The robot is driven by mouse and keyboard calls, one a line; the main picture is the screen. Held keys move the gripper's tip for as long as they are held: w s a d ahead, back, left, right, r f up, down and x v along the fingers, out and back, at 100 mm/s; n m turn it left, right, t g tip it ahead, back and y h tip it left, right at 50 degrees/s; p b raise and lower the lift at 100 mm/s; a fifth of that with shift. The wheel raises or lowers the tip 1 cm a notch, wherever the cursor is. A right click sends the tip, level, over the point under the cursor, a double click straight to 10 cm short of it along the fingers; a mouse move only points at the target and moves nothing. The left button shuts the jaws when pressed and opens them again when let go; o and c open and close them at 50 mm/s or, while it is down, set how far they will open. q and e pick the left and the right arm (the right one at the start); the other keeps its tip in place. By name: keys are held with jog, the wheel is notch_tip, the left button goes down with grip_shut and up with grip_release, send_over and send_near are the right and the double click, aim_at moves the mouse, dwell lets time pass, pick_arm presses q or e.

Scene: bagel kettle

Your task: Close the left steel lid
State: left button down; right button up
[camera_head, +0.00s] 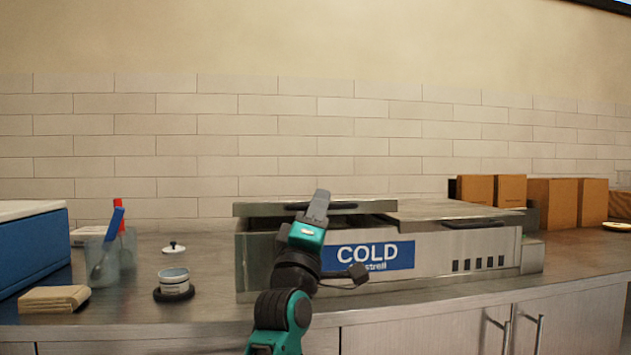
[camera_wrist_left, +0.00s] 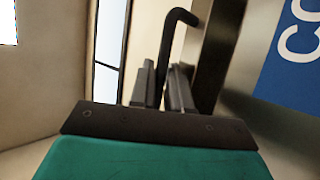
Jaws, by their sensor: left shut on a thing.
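The left steel lid (camera_head: 262,209) is a flat grey panel at the top left of the steel cold unit marked COLD (camera_head: 440,250). Its front edge sits a little above the unit's rim, with a dark gap beneath. My left gripper (camera_head: 319,203) is at the lid's front edge, shut on its dark handle (camera_head: 345,206). In the left wrist view the black bent handle (camera_wrist_left: 180,18) runs down between the fingers of the gripper (camera_wrist_left: 163,85). My arm hides part of the unit's front. My right gripper is not in view.
The right steel lid (camera_head: 440,209) lies flat on the unit. Left on the counter are a clear container (camera_head: 104,258) with utensils, a small tub (camera_head: 174,281), a knobbed lid (camera_head: 174,247) and a blue box (camera_head: 35,250). Brown boxes (camera_head: 565,203) stand at the back right.

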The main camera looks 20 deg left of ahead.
pick_arm(q)
jog(key=shift+f, duration=2.7)
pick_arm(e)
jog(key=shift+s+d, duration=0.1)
pick_arm(q)
jog(key=shift+f, duration=0.15)
jog(key=c, duration=1.2)
grip_release()
jog(key=shift+o, duration=0.2)
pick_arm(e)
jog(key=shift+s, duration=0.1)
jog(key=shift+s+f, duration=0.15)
pick_arm(q)
jog(key=p+v, duration=0.1)
jog(key=v, duration=1.1)
jog(key=shift+s+d, duration=0.15)
jog(key=shift+s, duration=0.35)
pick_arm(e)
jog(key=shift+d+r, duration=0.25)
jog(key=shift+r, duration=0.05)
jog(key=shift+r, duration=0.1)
